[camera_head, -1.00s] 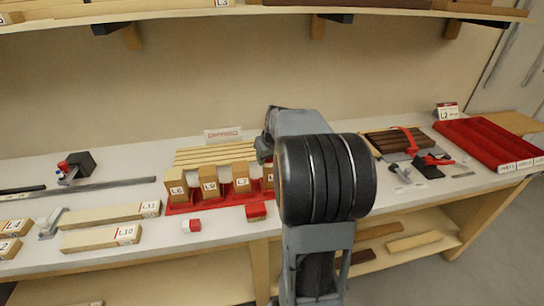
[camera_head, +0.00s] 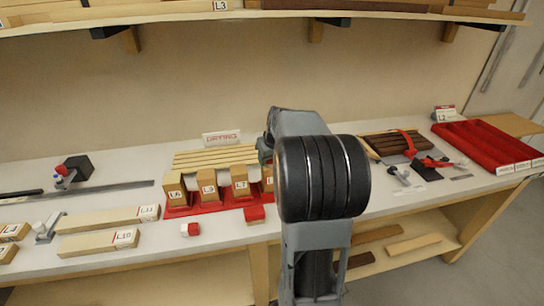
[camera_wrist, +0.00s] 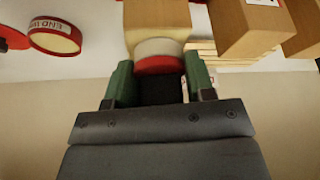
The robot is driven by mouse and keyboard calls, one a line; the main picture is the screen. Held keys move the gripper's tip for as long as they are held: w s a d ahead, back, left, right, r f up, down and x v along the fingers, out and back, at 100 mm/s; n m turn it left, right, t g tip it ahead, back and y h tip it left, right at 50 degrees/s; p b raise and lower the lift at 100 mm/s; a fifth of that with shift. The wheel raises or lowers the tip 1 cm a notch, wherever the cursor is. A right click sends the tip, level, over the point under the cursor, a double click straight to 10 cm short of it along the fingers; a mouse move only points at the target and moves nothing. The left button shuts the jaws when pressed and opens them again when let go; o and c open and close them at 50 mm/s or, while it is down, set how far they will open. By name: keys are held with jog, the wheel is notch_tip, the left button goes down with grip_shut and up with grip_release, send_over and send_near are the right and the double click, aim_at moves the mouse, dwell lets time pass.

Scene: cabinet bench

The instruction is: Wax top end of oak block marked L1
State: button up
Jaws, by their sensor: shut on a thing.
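In the wrist view my gripper (camera_wrist: 158,82) is shut on a round applicator (camera_wrist: 159,65) with a red body and a pale pad. The pad lies at the near end of a wooden block (camera_wrist: 157,18); I cannot tell whether it presses on it. No label shows on that block. In the head view several upright wooden blocks stand in a red rack (camera_head: 205,206), some with readable labels such as L6 (camera_head: 175,194). My gripper is hidden there. A round red-rimmed tin (camera_wrist: 54,36) marked END shows at upper left in the wrist view.
Labelled planks (camera_head: 98,243) lie at the left of the bench. A small red and white piece (camera_head: 190,229) and a red block (camera_head: 254,214) sit before the rack. Pale strips (camera_head: 215,155) lie behind it. A red tray (camera_head: 490,143) is at the right. An upper shelf (camera_head: 180,20) overhangs.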

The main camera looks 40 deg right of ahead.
jog(key=shift+r, duration=0.1)
jog(key=shift+r+p, duration=2.05)
jog(key=shift+r, duration=0.9)
jog(key=shift+r+p, duration=1.05)
jog(key=shift+r, duration=0.45)
